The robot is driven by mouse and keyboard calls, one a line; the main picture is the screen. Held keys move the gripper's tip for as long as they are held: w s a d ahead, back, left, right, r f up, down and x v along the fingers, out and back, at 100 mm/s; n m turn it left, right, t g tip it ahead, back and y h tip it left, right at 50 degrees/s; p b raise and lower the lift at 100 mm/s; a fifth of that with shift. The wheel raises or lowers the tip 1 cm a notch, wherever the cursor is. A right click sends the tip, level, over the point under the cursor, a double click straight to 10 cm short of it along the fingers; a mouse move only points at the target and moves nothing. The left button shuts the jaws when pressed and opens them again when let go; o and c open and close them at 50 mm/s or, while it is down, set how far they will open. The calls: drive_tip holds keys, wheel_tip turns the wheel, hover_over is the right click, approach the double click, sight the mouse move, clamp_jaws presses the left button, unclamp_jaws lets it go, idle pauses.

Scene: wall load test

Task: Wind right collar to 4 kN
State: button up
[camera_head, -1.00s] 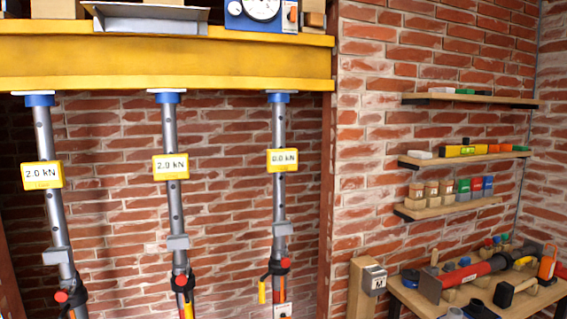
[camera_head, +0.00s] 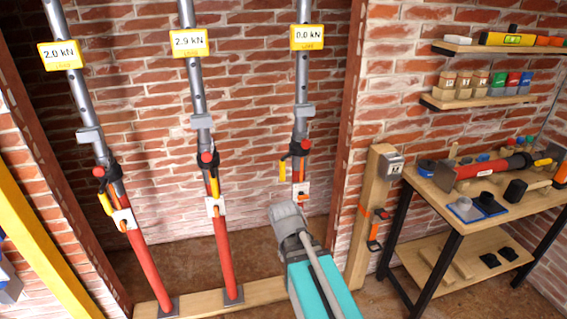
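Three steel props stand in the brick opening, each with a yellow load display. The right prop (camera_head: 303,75) has a display (camera_head: 308,37) reading 0.0 kN. Its dark collar (camera_head: 300,146) has a red knob and a yellow handle (camera_head: 282,170) hanging on the left. The middle display (camera_head: 189,42) reads 2.9 kN and the left display (camera_head: 60,54) reads 2.0 kN. The middle collar (camera_head: 207,160) and left collar (camera_head: 107,175) look alike. My teal and grey arm reaches up in front of the right prop's lower part and hides it. My gripper's fingers do not show.
A timber sill (camera_head: 192,296) carries the prop feet. A wooden post (camera_head: 370,220) with a grey box stands right of the opening. A workbench (camera_head: 470,212) with tools is at the right, below wall shelves (camera_head: 480,98). A yellow beam (camera_head: 45,250) crosses the lower left.

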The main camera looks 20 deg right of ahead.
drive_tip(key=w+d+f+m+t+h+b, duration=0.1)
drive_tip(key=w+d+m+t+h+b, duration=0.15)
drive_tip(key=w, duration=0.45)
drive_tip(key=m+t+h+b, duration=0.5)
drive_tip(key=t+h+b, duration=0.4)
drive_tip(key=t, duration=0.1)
approach(281, 167)
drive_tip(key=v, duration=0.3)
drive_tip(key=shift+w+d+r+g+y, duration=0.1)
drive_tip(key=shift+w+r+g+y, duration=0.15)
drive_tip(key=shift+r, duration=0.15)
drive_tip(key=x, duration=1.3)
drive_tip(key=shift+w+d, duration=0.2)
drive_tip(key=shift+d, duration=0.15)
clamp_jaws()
